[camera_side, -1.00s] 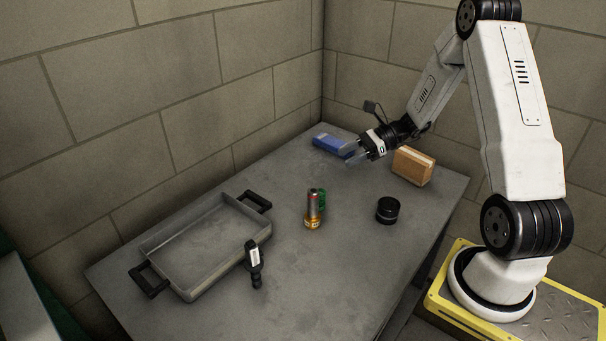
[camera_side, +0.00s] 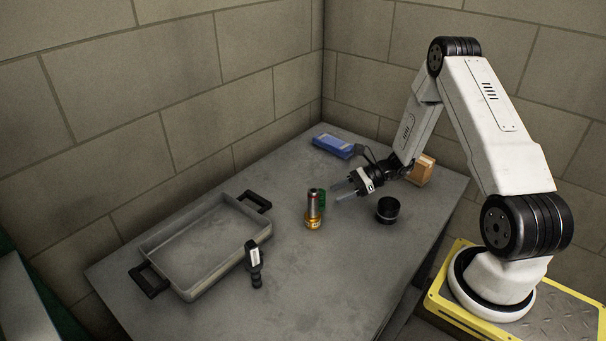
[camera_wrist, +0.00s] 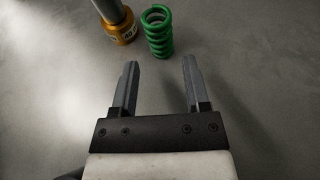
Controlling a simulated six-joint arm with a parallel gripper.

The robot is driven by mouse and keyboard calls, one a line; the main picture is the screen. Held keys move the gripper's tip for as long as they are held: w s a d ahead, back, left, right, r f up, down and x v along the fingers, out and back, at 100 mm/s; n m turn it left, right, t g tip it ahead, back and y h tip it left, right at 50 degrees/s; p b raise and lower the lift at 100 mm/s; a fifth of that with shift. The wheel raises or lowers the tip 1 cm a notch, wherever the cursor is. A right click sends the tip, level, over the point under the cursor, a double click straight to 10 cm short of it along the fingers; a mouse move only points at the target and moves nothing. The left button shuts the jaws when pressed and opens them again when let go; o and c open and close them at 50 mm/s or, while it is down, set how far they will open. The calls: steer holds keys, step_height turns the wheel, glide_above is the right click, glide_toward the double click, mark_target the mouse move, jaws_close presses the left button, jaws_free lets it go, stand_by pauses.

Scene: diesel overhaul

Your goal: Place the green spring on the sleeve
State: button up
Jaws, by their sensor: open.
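The green spring (camera_wrist: 158,31) stands upright on the table in the wrist view, just beyond my fingertips and between their lines. In the side view the green spring (camera_side: 322,197) is partly hidden behind the sleeve. The sleeve (camera_side: 313,205) is a grey metal cylinder with a reddish top and a gold-orange base, standing upright. In the wrist view the sleeve (camera_wrist: 119,25) is left of the spring, its top cut off by the frame. My gripper (camera_side: 336,192) is open and empty, low over the table, with its fingers pointing at the spring. Its fingers (camera_wrist: 160,65) straddle bare table in the wrist view.
A grey tray with black handles (camera_side: 190,288) lies at the left. A black cylinder (camera_side: 388,210) is right of the sleeve. A blue box (camera_side: 333,145) and a cardboard box (camera_side: 421,170) are at the back.

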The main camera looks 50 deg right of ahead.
mark_target(320, 201)
steer(key=shift+x, duration=3.15)
jaws_close()
